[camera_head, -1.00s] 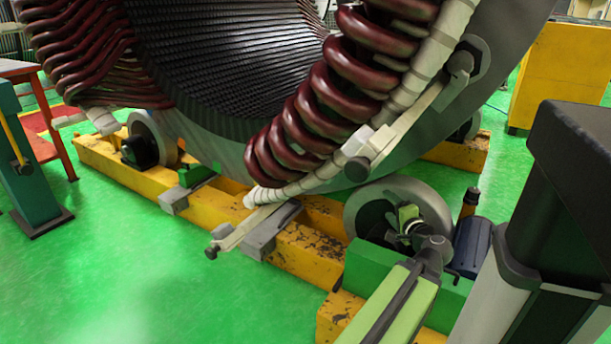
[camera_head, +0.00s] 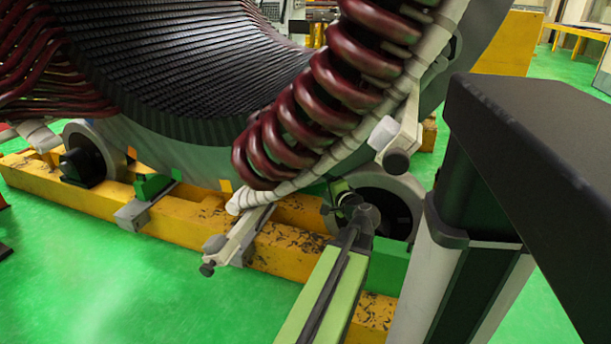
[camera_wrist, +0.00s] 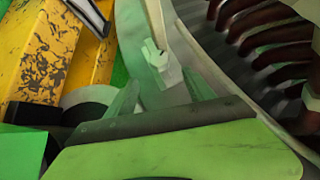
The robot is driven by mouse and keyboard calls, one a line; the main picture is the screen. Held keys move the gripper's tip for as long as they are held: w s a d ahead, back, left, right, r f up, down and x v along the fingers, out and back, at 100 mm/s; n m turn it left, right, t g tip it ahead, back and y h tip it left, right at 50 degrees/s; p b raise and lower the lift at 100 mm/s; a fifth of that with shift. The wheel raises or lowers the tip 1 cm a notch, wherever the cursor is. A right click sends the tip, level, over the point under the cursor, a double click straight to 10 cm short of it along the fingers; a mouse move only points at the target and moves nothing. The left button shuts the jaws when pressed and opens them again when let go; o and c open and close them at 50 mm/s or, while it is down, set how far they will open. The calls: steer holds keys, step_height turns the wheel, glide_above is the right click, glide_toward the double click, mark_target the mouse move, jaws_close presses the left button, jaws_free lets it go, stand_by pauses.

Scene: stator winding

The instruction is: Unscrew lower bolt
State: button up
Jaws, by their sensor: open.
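The stator carries light grey clamp bars with dark bolts. One bolt (camera_head: 397,161) sits at the lower end of the right-hand bar. Another bolt (camera_head: 207,269) sits at the outer end of the low clamp bar (camera_head: 240,240) near the yellow base. My gripper (camera_head: 343,196) is in front of the stator's lower right side, left of and below the right-hand bolt, apart from it. In the wrist view my gripper (camera_wrist: 160,92) has its two fingers spread with nothing held. A pale block-like fitting (camera_wrist: 160,58) on the stator face shows just beyond the fingers; I cannot tell which bolt it belongs to.
Dark red coils (camera_head: 330,100) with white-wrapped ends curve close above my gripper. A roller (camera_head: 385,205) lies behind the gripper. The scuffed yellow base beam (camera_head: 280,258) runs below. Green floor (camera_head: 110,270) is free at the front left.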

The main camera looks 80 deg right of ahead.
mark_target(308, 178)
steer(key=b+x, duration=0.1)
steer(key=x, duration=1.1)
steer(key=shift+d+b, duration=0.2)
steer(key=shift+b, duration=0.15)
jaws_close()
steer(key=shift+r, duration=0.1)
steer(key=shift+r+p, duration=0.1)
steer(key=shift+p, duration=0.4)
steer(key=n+g+p, duration=0.1)
steer(key=p, duration=0.1)
steer(key=shift+w+r+y+p, duration=0.1)
steer(key=shift+r+y+p, duration=0.1)
steer(key=shift+y+p, duration=0.2)
steer(key=n+g+y+p, duration=0.1)
steer(key=g+p, duration=0.1)
steer(key=p, duration=0.1)
steer(key=shift+f+n, duration=0.1)
steer(key=shift+n, duration=0.2)
steer(key=shift+f+n+g+y+p, duration=0.1)
steer(key=shift+n+g+y+p, duration=0.2)
steer(key=shift+p, duration=0.3)
steer(key=shift+f, duration=0.15)
